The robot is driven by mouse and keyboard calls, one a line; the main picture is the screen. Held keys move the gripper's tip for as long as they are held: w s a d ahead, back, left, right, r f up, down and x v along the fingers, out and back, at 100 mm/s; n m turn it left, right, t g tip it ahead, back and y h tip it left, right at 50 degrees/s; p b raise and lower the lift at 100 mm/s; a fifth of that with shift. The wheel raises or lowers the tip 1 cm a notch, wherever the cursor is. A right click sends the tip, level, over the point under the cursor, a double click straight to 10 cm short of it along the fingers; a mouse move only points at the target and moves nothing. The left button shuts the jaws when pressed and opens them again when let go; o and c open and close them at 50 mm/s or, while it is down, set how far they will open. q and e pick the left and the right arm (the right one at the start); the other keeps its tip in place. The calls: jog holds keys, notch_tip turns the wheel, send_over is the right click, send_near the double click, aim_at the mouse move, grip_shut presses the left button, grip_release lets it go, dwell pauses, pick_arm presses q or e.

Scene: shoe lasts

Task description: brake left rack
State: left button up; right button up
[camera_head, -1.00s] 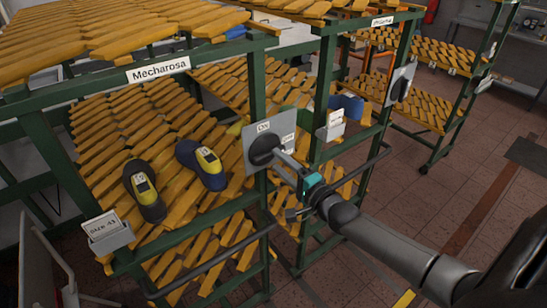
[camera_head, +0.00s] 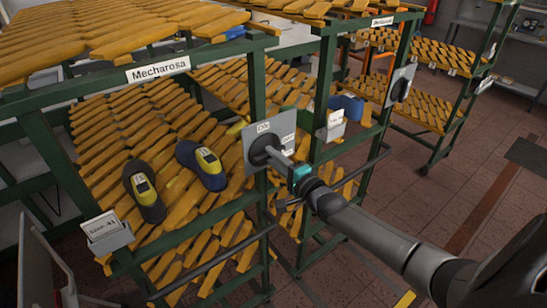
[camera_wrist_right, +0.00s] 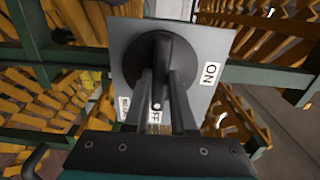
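The left rack (camera_head: 90,175) is a green frame with slanted orange slats and a "Mecharosa" sign. On its right post is a grey brake plate (camera_head: 247,134) with a round black knob (camera_head: 259,153) and white labels. In the right wrist view, the plate (camera_wrist_right: 128,42) carries an "ON" label, and the knob (camera_wrist_right: 153,50) is straight ahead. My right gripper (camera_head: 280,158) reaches the knob from the right. Its fingers (camera_wrist_right: 161,90) stand slightly apart at the knob; whether they grip its handle is unclear. My left gripper is not in view.
Two dark shoe lasts with yellow patches, one left (camera_head: 144,191) and one right (camera_head: 203,163), lie on the slats. A second rack to the right has its own brake plate (camera_head: 399,83). A green crossbar (camera_wrist_right: 270,76) passes near the knob. Tiled floor (camera_head: 480,225) is open at the right.

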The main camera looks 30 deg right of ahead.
grip_shut()
jog(key=shift+n, duration=0.3)
jog(key=n+p, duration=0.3)
jog(key=n, duration=1.4)
jog(key=shift+n, duration=0.3)
dwell(0.6)
jog(key=o, duration=0.5)
grip_release()
jog(key=shift+o, duration=0.2)
